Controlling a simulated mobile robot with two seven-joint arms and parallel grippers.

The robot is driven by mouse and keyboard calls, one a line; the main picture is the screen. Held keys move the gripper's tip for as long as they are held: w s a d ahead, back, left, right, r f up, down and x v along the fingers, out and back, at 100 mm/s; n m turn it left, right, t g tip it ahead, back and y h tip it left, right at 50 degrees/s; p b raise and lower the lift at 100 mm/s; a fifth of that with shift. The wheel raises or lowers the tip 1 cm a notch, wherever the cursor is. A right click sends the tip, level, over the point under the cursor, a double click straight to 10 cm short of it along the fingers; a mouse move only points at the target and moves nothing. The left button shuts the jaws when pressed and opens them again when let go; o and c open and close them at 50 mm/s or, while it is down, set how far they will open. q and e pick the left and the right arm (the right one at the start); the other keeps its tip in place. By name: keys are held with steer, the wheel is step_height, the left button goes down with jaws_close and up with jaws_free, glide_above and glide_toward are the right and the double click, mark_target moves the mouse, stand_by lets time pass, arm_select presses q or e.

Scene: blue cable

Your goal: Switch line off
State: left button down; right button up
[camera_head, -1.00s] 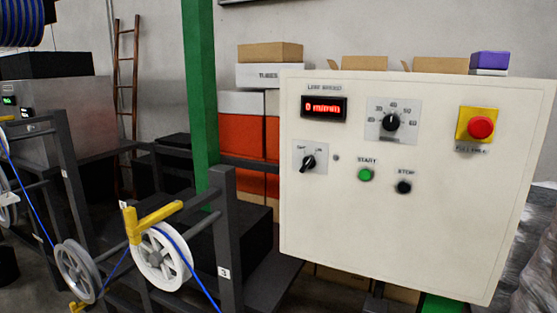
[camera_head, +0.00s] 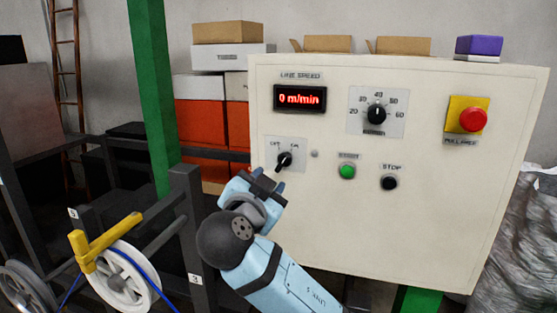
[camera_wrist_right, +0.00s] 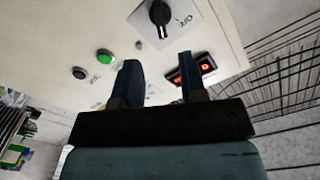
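The control panel (camera_head: 330,230) is a cream box. Its black OFF/ON rotary switch (camera_head: 284,160) sits on a grey plate at the left, slanted from lower left to upper right. The switch also shows in the right wrist view (camera_wrist_right: 160,12), at the top. The red speed display (camera_head: 299,98) reads 0 m/min. My right gripper (camera_head: 265,180) is just below the switch in the head view. In the right wrist view its two dark fingers (camera_wrist_right: 158,68) are apart with nothing between them. The switch lies beyond the fingertips, apart from them. My left gripper is not in view.
The panel also carries a speed dial (camera_head: 376,114), a green start button (camera_head: 347,171), a black stop button (camera_head: 389,182) and a red emergency knob (camera_head: 473,119). A green post (camera_head: 152,95) and a white cable wheel (camera_head: 122,278) stand left of it.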

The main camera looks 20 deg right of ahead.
mark_target(281, 165)
steer(key=p+x, duration=0.2)
steer(key=x, duration=0.6)
steer(key=shift+w+d+r+p, duration=0.1)
steer(key=shift+p, duration=0.2)
steer(key=shift+w+d, duration=0.4)
steer(key=shift+w, duration=0.15)
steer(key=shift+c, duration=0.7)
jaws_close()
